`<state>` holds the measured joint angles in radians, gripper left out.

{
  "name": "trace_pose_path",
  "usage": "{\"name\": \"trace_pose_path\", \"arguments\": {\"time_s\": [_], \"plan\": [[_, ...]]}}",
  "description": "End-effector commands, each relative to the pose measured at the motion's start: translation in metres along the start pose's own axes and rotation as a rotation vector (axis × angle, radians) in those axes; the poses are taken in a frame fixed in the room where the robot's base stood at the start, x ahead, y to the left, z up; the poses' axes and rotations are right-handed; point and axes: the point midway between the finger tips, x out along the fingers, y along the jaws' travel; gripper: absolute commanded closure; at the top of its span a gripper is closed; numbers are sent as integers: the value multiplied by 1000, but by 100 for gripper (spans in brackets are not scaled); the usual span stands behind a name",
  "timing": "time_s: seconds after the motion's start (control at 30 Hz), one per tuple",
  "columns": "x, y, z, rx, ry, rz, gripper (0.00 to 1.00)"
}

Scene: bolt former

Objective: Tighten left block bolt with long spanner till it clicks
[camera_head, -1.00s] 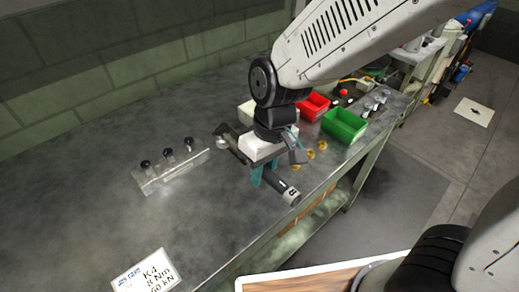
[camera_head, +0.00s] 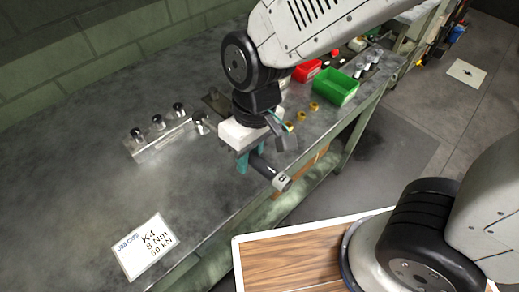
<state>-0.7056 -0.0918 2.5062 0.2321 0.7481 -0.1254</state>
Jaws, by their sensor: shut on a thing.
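The metal block (camera_head: 165,140) lies on the bench at the left, with three dark-topped bolts in a row. The left block bolt (camera_head: 137,134) is at its left end. My gripper (camera_head: 250,158) has its teal fingers shut on the long spanner (camera_head: 269,173). A silver round piece (camera_head: 201,123), seemingly the spanner's head, is just beyond the block's right end. The shaft between is largely hidden by the gripper. The spanner appears apart from the left bolt.
A job card (camera_head: 145,246) reading K4, 8 Nm, 60 kN lies at the front left. Red (camera_head: 306,71) and green (camera_head: 337,87) bins and several brass pieces (camera_head: 315,107) are to the right. A dark flat piece (camera_head: 214,100) lies behind the spanner. The bench's left is clear.

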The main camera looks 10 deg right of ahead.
Motion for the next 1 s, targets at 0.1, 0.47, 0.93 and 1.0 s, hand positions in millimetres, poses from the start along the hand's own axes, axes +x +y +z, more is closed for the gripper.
{"name": "trace_pose_path", "arguments": {"time_s": [0.1, 0.47, 0.93, 1.0], "plan": [[-4, -25, -30, -69, -9, 1, 100], [-33, -94, -110, -201, -21, 0, 100], [-24, -92, -116, -196, -28, 0, 100], [-19, -92, -117, -196, -27, 0, 100]]}}
